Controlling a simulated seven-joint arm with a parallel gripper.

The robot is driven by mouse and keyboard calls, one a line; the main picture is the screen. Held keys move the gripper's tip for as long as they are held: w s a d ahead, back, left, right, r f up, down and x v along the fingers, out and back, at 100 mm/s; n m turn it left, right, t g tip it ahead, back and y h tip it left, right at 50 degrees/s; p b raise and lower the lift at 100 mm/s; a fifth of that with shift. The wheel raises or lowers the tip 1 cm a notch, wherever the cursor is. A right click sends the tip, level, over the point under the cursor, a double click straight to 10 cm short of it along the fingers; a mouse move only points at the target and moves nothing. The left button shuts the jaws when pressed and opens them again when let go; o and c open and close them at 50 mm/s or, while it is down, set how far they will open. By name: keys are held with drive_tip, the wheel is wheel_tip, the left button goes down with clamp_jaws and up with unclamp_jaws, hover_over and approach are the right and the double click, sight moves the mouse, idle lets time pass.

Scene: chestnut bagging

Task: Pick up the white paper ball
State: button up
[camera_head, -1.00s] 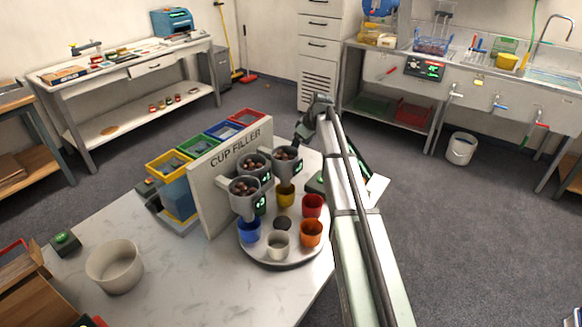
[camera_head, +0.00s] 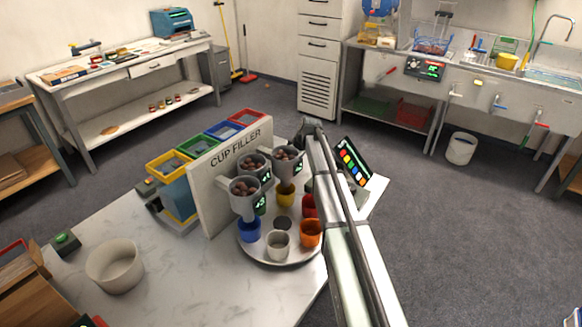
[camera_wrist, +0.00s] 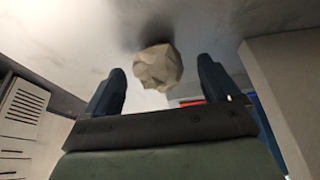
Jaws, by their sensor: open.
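The white paper ball (camera_wrist: 157,70) is an off-white, crumpled lump, seen in the wrist view against a pale surface, with a dark shadow beside it. My gripper (camera_wrist: 161,66) has its two dark blue fingers spread apart, with the ball between and slightly beyond them in the picture. A gap shows on each side of the ball. I cannot tell how far the ball is from the fingers in depth. In the head view, the ball and my gripper are hidden, seemingly behind my arm.
The cup filler panel (camera_head: 208,184) with its hoppers stands over a round turntable (camera_head: 286,262) holding several coloured cups. A tilted screen with coloured buttons (camera_head: 351,162) is right of my arm. A cream bowl (camera_head: 114,266) stands on the white table (camera_head: 205,285), with bare tabletop beside it.

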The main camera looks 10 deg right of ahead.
drive_tip(key=shift+w+a+f, duration=0.15)
drive_tip(key=shift+f, duration=0.4)
drive_tip(key=c, duration=1.1)
